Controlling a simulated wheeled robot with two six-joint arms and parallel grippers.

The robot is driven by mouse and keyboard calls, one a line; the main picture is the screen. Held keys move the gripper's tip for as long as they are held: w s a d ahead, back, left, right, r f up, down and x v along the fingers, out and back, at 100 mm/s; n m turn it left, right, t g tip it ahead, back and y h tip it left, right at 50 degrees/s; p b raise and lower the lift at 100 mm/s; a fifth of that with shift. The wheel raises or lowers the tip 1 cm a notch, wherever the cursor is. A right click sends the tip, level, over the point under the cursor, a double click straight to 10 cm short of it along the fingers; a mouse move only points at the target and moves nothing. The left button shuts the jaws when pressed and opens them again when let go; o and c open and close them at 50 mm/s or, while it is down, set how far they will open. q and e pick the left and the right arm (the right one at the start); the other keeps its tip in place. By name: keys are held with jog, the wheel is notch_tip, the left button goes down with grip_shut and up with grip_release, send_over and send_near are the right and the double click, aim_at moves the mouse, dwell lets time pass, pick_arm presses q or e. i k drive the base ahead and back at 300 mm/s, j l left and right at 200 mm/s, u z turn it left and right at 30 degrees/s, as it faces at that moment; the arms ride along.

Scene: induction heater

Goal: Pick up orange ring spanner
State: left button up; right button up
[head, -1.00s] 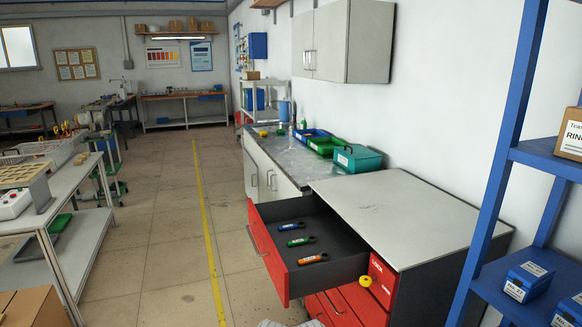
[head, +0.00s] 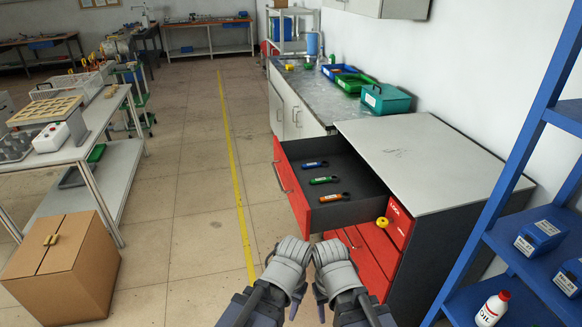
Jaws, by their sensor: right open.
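My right gripper (head: 328,250) is at the bottom centre, open, below and outside the drawer, apart from the spanner. My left gripper (head: 294,250) is close beside it on the left; its jaw opening is hidden. I see nothing held in either one.
The open drawer juts left from the cabinet with its grey top (head: 430,160). A yellow round object (head: 382,222) is at the cabinet front. A blue shelf rack (head: 530,230) stands at right, a cardboard box (head: 65,260) at left. The floor between is clear.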

aim_at(346, 195)
jog(key=i+j+z, duration=0.2)
jog(key=j, duration=0.25)
jog(key=i+j+z, duration=0.15)
jog(key=j, duration=0.3)
jog(key=i+j+z, duration=0.2)
jog(key=j, duration=0.25)
jog(key=j+z, duration=0.2)
jog(key=j, duration=0.25)
jog(key=i+j+z, duration=0.1)
jog(key=i+j, duration=0.15)
jog(key=i, duration=0.2)
